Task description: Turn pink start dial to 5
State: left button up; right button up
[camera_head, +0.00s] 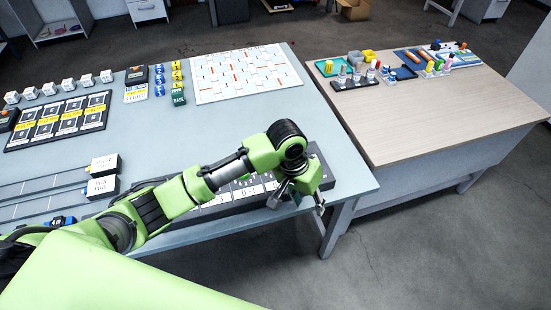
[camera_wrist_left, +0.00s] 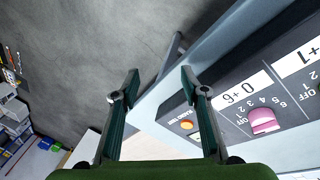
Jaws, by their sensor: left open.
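The pink dial (camera_wrist_left: 264,121) sits on a dark control panel (camera_wrist_left: 225,112) in the left wrist view, with small numbers and an OFF mark around it. Which number it points to is too small to tell. In the head view the panel (camera_head: 228,207) lies at the near right corner of the grey table, and my arm hides the dial. My left gripper (camera_head: 296,207) is over the panel's right end. In the left wrist view the gripper (camera_wrist_left: 160,76) is open and empty, with the dial to the right of its fingers, apart from them. My right gripper is not in view.
An orange button (camera_wrist_left: 187,125) is on the panel near the right finger. The grey table (camera_head: 225,125) carries a white grid board (camera_head: 245,73) and a card tray (camera_head: 60,122) farther back. A wooden table (camera_head: 430,108) with small bottles stands at the right, past a gap.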

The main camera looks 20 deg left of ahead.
pick_arm(q)
jog(key=w+a+r+n+y, duration=0.1)
jog(key=w+a+r, duration=0.2)
jog(key=w+a+r+n+y, duration=0.1)
jog(key=w+a+r, duration=0.2)
jog(key=w, duration=0.1)
jog(key=shift+a+r+g, duration=0.3)
jog(key=shift+a+r, duration=0.05)
jog(key=w+a+r+n+y, duration=0.1)
jog(key=w+a+r+n, duration=0.25)
jog(key=a+r, duration=0.3)
jog(key=f+p, duration=0.1)
jog(key=f, duration=0.5)
jog(key=f+p, duration=0.1)
jog(key=f, duration=0.5)
jog(key=shift+w+d+p, duration=0.1)
jog(key=shift+d+p, duration=0.1)
jog(key=shift+p, duration=0.15)
jog(key=shift+f, duration=0.45)
jog(key=c, duration=1.1)
